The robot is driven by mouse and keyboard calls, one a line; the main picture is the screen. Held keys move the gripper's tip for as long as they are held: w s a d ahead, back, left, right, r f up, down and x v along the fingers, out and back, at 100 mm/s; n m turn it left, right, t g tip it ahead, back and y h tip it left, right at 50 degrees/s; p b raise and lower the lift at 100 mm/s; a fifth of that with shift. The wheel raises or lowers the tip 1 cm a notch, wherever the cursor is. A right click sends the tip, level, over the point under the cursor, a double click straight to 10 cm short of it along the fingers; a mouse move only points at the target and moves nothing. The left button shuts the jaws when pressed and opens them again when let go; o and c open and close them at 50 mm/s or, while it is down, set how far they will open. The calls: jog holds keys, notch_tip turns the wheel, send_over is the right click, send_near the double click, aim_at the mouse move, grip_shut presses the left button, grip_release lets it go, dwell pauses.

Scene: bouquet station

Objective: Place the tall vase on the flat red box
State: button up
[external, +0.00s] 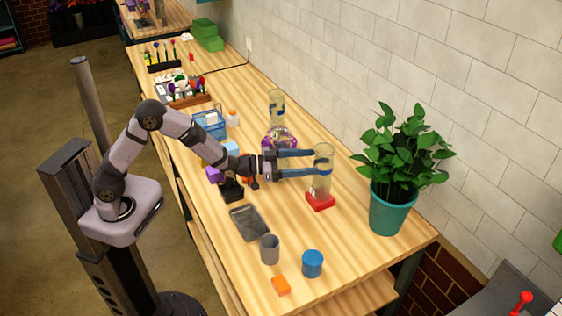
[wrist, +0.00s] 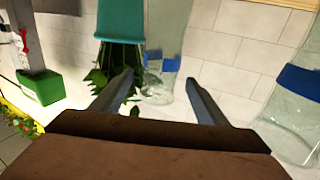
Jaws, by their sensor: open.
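The tall vase (external: 322,172) is clear glass and stands upright; its base appears to rest on the flat red box (external: 320,201). My gripper (external: 312,164) is open, with its fingers pointing at the vase from the left at its upper half. In the wrist view, the vase (wrist: 164,65), with a blue band, shows between and just beyond the open fingertips (wrist: 159,80). I cannot tell whether either finger touches it. The red box is not visible in the wrist view.
A teal-potted plant (external: 390,207) stands right of the vase. Another clear vase (external: 277,104) and a glass vessel with a purple ring (external: 280,138) stand behind my gripper. A grey tray (external: 249,223), grey cup (external: 269,249), blue cylinder (external: 312,263) and orange block (external: 281,285) are in front.

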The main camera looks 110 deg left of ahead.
jog(key=shift+v, duration=1.2)
